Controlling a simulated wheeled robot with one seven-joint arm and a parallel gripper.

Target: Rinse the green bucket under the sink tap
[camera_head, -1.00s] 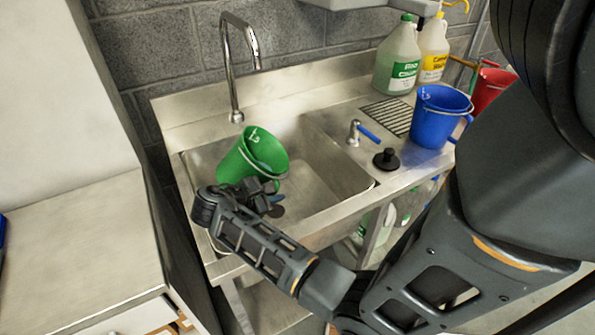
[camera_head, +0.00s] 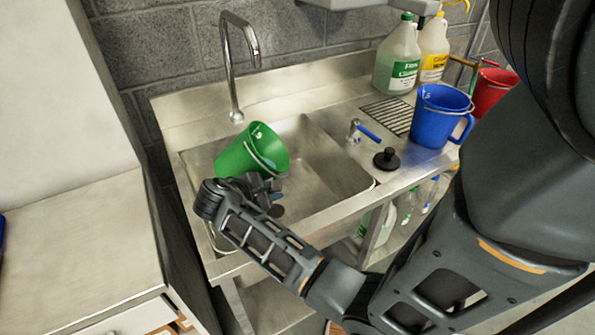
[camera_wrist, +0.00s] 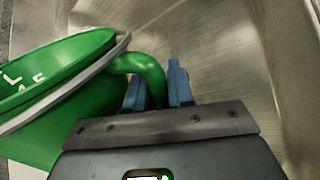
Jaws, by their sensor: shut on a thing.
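The green bucket (camera_head: 246,153) is tilted over the sink basin (camera_head: 325,170), its mouth facing right in the head view. My gripper (camera_head: 268,192) is shut on the bucket's handle, and the wrist view shows the blue fingers (camera_wrist: 158,88) at the curved green handle (camera_wrist: 146,72). The bucket body (camera_wrist: 50,90) fills the left of the wrist view. The tap (camera_head: 238,62) arches above and behind the bucket, its spout end up and a little left of the bucket's mouth. I see no water stream. The blue tap lever (camera_head: 369,133) is on the counter right of the basin.
A black plug (camera_head: 387,158) lies on the counter right of the basin. A blue bucket (camera_head: 440,115), a red bucket (camera_head: 490,90) and jugs of cleaner (camera_head: 398,60) stand beyond it. A pale cabinet (camera_head: 80,240) is on the left.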

